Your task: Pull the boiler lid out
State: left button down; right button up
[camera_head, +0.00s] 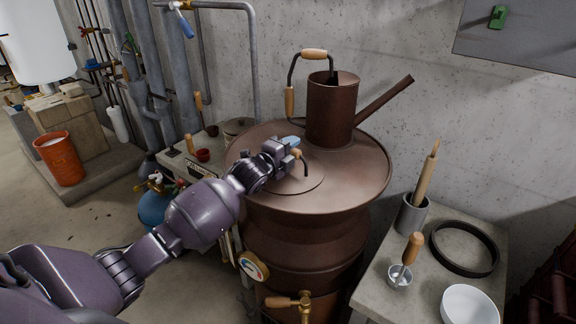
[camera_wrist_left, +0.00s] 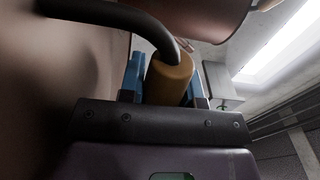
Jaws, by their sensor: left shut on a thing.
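The boiler (camera_head: 305,240) is a large brown metal drum in the middle of the head view. Its round lid (camera_head: 312,184) lies flat in the drum's top. The lid's handle has dark bent metal and a wooden grip (camera_head: 296,153). My left gripper (camera_head: 290,146) is at the handle, just above the lid. In the left wrist view the wooden grip (camera_wrist_left: 168,78) stands between the blue fingertips, and the dark handle rod (camera_wrist_left: 120,14) curves away from it. My left gripper is shut on the handle. My right gripper is in neither view.
A tap (camera_head: 290,301) and a gauge (camera_head: 254,266) stick out at the front. A right-hand table (camera_head: 381,275) carries a white bowl (camera_head: 468,305), a black ring (camera_head: 464,249) and a grey pot (camera_head: 411,214).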

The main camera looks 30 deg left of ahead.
pick_arm(q)
jog(key=shift+r, duration=0.15)
notch_tip(320, 180, up, 20)
jog(key=shift+b, duration=0.3)
dwell(0.5)
jog(key=shift+p, duration=0.35)
